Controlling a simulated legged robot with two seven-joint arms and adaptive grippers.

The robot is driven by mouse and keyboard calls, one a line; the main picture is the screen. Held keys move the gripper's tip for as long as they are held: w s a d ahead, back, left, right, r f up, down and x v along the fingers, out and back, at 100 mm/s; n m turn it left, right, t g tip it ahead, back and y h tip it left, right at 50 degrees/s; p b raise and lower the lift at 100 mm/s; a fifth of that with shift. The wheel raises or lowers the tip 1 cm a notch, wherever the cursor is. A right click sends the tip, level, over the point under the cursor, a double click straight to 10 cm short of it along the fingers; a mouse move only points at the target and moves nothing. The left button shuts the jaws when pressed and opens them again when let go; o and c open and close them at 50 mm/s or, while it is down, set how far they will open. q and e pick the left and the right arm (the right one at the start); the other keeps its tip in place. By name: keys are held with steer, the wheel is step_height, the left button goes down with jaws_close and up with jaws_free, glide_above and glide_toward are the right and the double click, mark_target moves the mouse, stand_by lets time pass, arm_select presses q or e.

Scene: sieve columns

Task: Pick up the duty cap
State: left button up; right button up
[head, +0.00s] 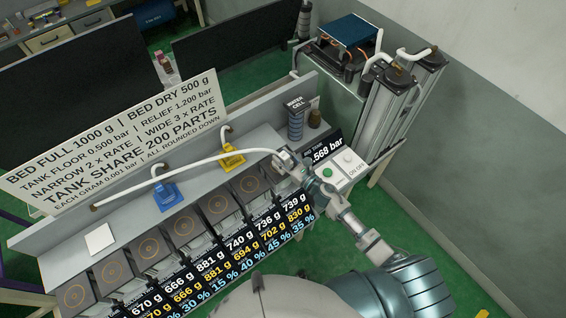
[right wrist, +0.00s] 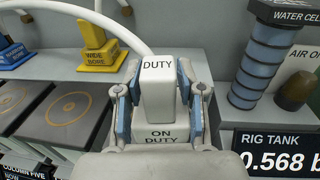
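The duty cap (right wrist: 158,92) is an upright white block lettered DUTY, at the centre of the right wrist view. It stands at a pale block lettered ON DUTY (right wrist: 162,136). My right gripper (right wrist: 158,85) has its blue-padded fingers on either side of the cap, with narrow gaps showing beside it. In the head view the right gripper (head: 290,164) is over the right part of the bench and largely hides the cap. A white hose (head: 190,162) runs over the bench to the cap's place. My left gripper is out of view.
A yellow WIDE BORE piece (right wrist: 98,48) and a blue piece (head: 166,194) stand left of the cap. The water cell (head: 295,120) and a dark knob (right wrist: 294,92) stand to its right. Square column lids (head: 183,227) and number displays line the front.

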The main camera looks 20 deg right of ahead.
jaws_close()
steer(key=shift+r, duration=0.2)
